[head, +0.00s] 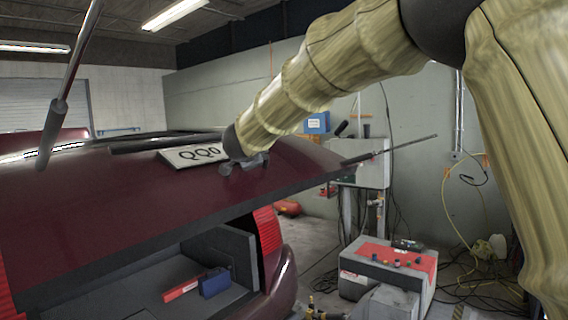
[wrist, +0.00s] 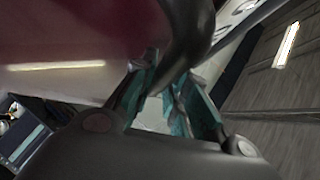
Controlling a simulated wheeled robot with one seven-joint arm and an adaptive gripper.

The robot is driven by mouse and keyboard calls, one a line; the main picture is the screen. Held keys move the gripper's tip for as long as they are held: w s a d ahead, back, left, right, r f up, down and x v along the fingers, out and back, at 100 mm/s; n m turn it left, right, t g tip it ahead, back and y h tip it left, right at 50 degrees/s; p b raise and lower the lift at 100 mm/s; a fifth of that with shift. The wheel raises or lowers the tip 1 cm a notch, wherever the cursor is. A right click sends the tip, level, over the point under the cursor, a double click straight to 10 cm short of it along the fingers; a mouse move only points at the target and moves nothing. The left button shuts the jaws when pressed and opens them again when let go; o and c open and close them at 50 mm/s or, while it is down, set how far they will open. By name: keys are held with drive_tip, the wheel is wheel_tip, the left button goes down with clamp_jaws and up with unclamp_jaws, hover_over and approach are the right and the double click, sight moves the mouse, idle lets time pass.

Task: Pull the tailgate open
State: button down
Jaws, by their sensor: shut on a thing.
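The dark red tailgate (head: 110,205) is tilted up, its trunk opening showing below it at the front. A white licence plate (head: 190,153) is on its upper face. My gripper (head: 245,165) is at the tailgate beside the plate's right end. In the wrist view my gripper (wrist: 168,77) has its teal-padded fingers shut around a dark curved handle (wrist: 192,38) on the tailgate. The red paint (wrist: 65,55) of the tailgate fills the upper left there. The handle is mostly hidden by my gripper in the head view.
A strut (head: 68,85) stands at left and a thin rod (head: 400,147) sticks out at right. A red item (head: 182,289) and a blue box (head: 215,283) lie in the trunk. A grey machine with a red top (head: 390,264) and cables stand on the floor at right.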

drive_tip(key=shift+a, duration=0.25)
drive_tip(key=c, duration=1.8)
unclamp_jaws()
drive_tip(key=shift+s, duration=0.1)
drive_tip(key=o, duration=0.4)
drive_tip(key=shift+a, duration=0.15)
drive_tip(key=shift+c, duration=0.2)
drive_tip(key=shift+s+a, duration=0.1)
drive_tip(key=shift+d, duration=0.35)
drive_tip(key=shift+r, duration=0.1)
drive_tip(key=v, duration=1.2)
drive_tip(key=shift+s+f, duration=0.2)
drive_tip(key=shift+f, duration=0.05)
